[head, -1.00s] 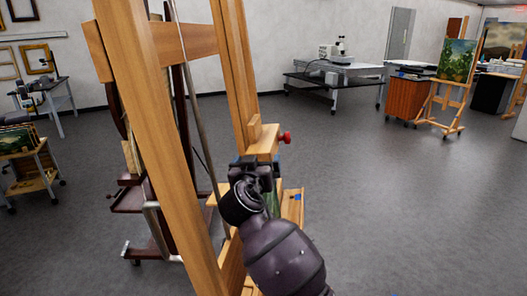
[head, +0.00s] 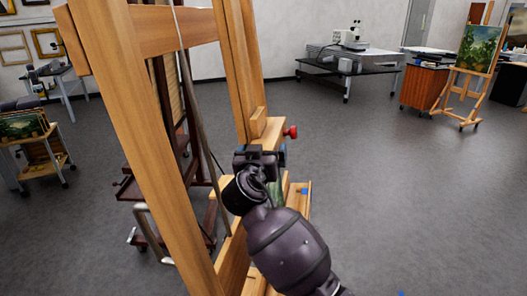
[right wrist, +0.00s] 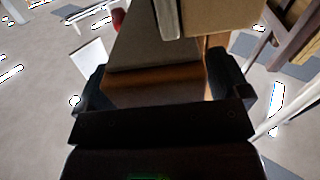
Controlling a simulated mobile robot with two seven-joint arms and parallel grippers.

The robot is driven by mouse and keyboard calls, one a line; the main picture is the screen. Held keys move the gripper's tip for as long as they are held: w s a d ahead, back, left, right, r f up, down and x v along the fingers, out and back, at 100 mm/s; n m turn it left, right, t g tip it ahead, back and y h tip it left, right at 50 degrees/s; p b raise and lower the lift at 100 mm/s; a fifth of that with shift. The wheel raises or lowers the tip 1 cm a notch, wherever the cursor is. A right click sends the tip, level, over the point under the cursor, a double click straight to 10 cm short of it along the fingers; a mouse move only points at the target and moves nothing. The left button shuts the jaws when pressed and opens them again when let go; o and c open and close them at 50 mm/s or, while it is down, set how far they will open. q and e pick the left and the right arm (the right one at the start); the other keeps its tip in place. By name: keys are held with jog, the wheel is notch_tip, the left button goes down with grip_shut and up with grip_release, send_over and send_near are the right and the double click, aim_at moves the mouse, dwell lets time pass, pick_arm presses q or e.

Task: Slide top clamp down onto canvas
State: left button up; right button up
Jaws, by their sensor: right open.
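The top clamp (head: 262,133) is a pale wooden block with a red knob (head: 291,131) on the mast of the large wooden easel (head: 120,110). My right gripper (head: 262,157) is just below the clamp and looks close to it; contact cannot be told. The gripper is open. In the right wrist view its fingers (right wrist: 165,85) stand either side of a brown wooden part, and the red knob (right wrist: 117,19) shows at the upper left. A small green patch, perhaps the canvas (head: 276,194), shows behind my right arm, above the lower ledge (head: 301,193). My left gripper is out of view.
The easel's thick front post and a thin grey rod (head: 200,110) stand left of my right arm. A dark easel (head: 165,150) is behind. A black table (head: 345,72) with a microscope is at the back.

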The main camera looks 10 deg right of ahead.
jog(key=c, duration=1.3)
jog(key=shift+s+d+f+b, duration=0.1)
jog(key=shift+f+b, duration=0.75)
jog(key=shift+b, duration=0.05)
jog(key=shift+f+b, duration=0.45)
jog(key=shift+d+f+b, duration=0.1)
jog(key=shift+f+b, duration=0.35)
jog(key=shift+f, duration=0.2)
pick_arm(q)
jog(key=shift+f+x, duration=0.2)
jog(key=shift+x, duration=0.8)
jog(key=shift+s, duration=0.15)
pick_arm(e)
jog(key=o, duration=1.3)
jog(key=shift+r, duration=0.1)
